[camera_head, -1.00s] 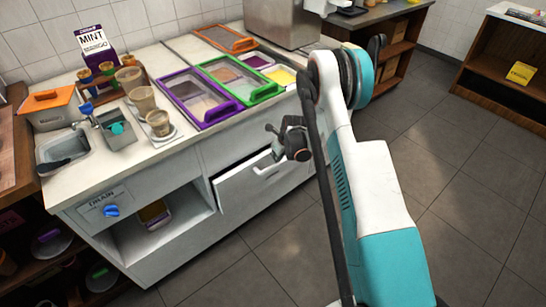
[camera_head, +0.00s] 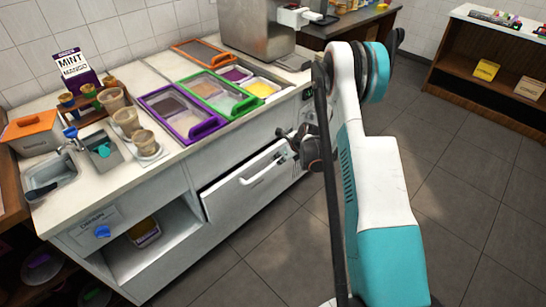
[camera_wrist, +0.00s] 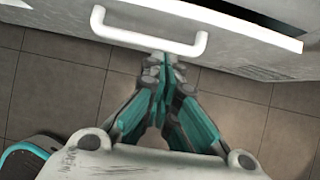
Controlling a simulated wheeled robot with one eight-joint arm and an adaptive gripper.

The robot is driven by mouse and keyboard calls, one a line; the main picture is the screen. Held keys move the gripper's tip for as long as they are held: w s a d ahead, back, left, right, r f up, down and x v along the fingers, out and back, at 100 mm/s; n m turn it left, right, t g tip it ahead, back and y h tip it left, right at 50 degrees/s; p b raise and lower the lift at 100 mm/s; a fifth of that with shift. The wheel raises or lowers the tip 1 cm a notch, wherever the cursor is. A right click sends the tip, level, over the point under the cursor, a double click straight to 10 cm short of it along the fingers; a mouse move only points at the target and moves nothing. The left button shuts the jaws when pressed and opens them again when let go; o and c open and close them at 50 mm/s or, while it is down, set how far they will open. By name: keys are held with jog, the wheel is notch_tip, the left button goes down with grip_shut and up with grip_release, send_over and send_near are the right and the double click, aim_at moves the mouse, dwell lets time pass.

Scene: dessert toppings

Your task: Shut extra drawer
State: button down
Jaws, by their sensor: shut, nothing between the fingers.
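The extra drawer (camera_head: 245,184) is in the front of the white counter in the head view, with a white bar handle (camera_head: 264,169). A dark gap along its top edge shows that it stands slightly open. In the wrist view the drawer front (camera_wrist: 222,24) and its handle (camera_wrist: 150,38) fill the top, with the dark gap at the right. My gripper (camera_wrist: 166,62) is shut and empty, its fingertips at or just below the handle; I cannot tell if they touch. In the head view my gripper (camera_head: 289,150) is at the drawer's right end, partly hidden by my arm.
An open shelf (camera_head: 150,255) is left of the drawer. The tiled floor (camera_head: 270,240) in front is clear.

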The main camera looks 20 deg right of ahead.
jog(key=d+f+t, duration=0.2)
jog(key=d+t, duration=0.1)
jog(key=d, duration=0.4)
jog(key=shift+y, duration=0.3)
jog(key=b+x, duration=0.1)
jog(key=x, duration=0.2)
jog(key=b+x, duration=0.1)
jog(key=x, duration=0.2)
jog(key=b+x, duration=0.1)
jog(key=x, duration=0.2)
jog(key=shift+s+a+f, duration=0.25)
jog(key=shift+a+f, duration=0.05)
jog(key=shift+a, duration=0.05)
jog(key=shift+w+a+r+b, duration=0.1)
jog(key=shift+w+a+b, duration=0.2)
jog(key=shift+w, duration=0.3)
jog(key=shift+w+a+b, duration=0.15)
jog(key=shift+w+b, duration=0.1)
jog(key=shift+w, duration=0.4)
jog(key=shift+w+a+r+b, duration=0.1)
jog(key=shift+w+a+b, duration=0.2)
jog(key=shift+w, duration=0.3)
